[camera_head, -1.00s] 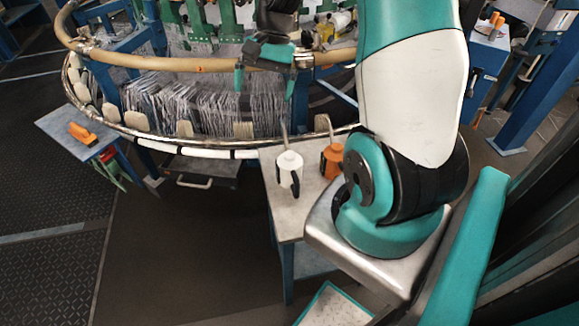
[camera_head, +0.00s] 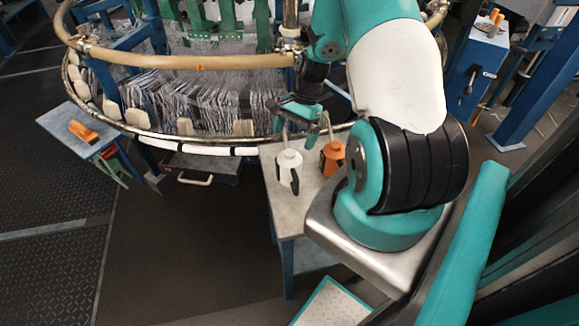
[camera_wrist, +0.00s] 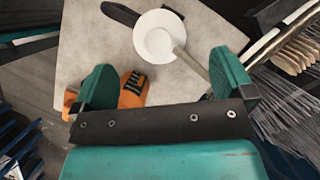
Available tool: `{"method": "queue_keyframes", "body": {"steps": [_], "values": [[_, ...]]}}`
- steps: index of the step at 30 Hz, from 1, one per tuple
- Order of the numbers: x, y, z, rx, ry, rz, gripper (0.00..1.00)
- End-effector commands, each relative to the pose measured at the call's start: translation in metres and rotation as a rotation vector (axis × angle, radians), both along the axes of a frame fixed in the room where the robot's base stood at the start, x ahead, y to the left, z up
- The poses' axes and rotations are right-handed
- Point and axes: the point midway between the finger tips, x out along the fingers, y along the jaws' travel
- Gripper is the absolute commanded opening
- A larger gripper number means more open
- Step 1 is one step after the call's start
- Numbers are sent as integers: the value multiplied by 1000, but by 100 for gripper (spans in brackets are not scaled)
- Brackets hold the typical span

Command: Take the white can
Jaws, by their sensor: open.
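The white can (camera_head: 288,168) stands upright on a small grey table, with a dark handle and a thin spout rising from its top. In the wrist view the white can (camera_wrist: 160,38) shows from above as a round white top, beyond the fingers, with its spout pointing down to the right. My gripper (camera_head: 303,118) is open and empty, above and behind the can, apart from it. In the wrist view its two green fingers (camera_wrist: 160,80) are spread wide. An orange can (camera_head: 331,158) stands right of the white one; it is partly behind the left finger in the wrist view (camera_wrist: 132,90).
The small table (camera_head: 290,218) has bare room in front of the cans. The loom's round rail (camera_head: 200,148) runs just behind them. A side table (camera_head: 85,132) with an orange tool (camera_head: 83,131) stands at left. My base is at right.

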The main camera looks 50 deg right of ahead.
Motion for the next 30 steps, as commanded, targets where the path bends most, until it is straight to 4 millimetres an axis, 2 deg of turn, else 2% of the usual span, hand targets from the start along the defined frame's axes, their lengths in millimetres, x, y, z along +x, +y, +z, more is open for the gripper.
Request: {"method": "queue_keyframes", "body": {"steps": [5, 12, 21, 30], "values": [[-2, 6, -14, 2, 3, 0, 100], [-3, 17, -46, 1, 2, 0, 100], [-3, 18, -51, -1, -1, 0, 100], [-3, 18, -51, -1, -1, 0, 31]]}}
